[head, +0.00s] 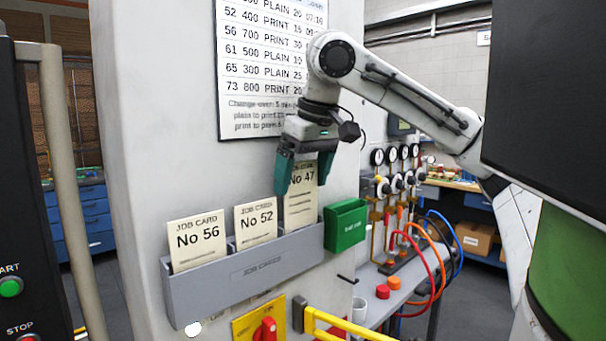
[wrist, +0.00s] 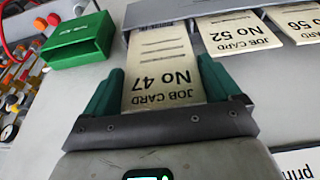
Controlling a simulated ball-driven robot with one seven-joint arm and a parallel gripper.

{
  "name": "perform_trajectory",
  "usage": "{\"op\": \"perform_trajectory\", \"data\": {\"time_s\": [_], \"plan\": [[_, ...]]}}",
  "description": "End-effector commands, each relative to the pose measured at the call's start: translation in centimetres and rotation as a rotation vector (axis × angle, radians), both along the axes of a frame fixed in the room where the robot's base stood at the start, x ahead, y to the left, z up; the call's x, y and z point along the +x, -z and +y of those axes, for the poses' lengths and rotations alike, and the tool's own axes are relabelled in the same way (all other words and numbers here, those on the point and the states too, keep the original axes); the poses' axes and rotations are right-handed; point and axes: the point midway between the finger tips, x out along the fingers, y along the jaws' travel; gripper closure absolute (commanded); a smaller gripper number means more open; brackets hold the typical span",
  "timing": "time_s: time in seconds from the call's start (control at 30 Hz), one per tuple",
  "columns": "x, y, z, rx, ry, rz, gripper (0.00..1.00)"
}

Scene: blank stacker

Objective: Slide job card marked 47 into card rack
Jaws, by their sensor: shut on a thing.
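The job card marked 47 (head: 301,207) is cream with black print and stands upright at the right end of the grey card rack (head: 240,276). Its lower part is inside the rack's right slot. My gripper (head: 304,185) is shut on the card's upper part, one green finger on each side edge. In the wrist view the card (wrist: 160,65) lies between the green fingers, and its far end meets the rack (wrist: 165,12). The very bottom of the card is hidden by the rack front.
Card 56 (head: 197,240) and card 52 (head: 256,222) stand in the rack left of card 47. A green box (head: 345,226) is mounted just right of the rack. A printed sheet (head: 265,75) hangs above. Below are a red switch (head: 266,329) and a yellow rail (head: 340,325).

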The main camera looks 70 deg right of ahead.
Motion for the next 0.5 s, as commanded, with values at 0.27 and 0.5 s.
{"op": "perform_trajectory", "data": {"time_s": [0.27, 0.5], "plan": [[0.02, 0.28, 0.0, -0.001, 0.0, -0.001, 0.76], [0.01, 0.27, 0.0, -0.001, 0.0, -0.001, 0.0]]}}
